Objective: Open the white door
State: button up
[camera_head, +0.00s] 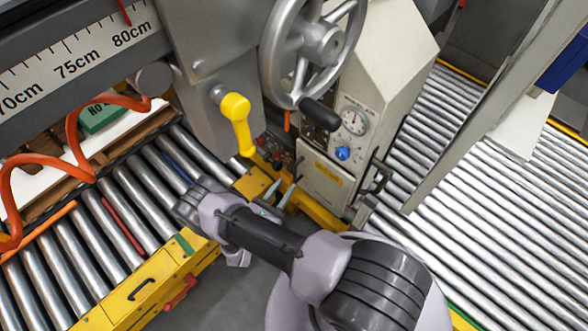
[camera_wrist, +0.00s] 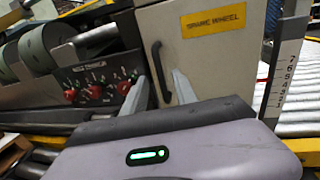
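The white door (camera_head: 323,190) is a pale panel with a yellow label, low on the machine body under the gauge. In the wrist view the door (camera_wrist: 222,75) fills the upper middle and looks closed. Its black curved handle (camera_wrist: 160,72) is upright at the door's left edge. My gripper (camera_head: 284,188) is in front of the door's left side. In the wrist view my gripper (camera_wrist: 160,79) is open, with one grey finger on each side of the handle. A gap shows between the fingers and the handle; exact depth is hard to tell.
A control panel with red knobs (camera_wrist: 100,90) is just left of the door. A large handwheel (camera_head: 315,45) and yellow lever (camera_head: 237,122) are above. Roller conveyors (camera_head: 480,190) run on both sides. A yellow-edged frame (camera_head: 150,285) stands near my arm.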

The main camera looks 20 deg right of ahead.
aim_at(295, 171)
jog(key=b+x, duration=0.1)
jog(key=x, duration=0.6)
jog(key=shift+w+d, duration=0.25)
jog(key=shift+d, duration=0.05)
grip_shut()
dwell(0.9)
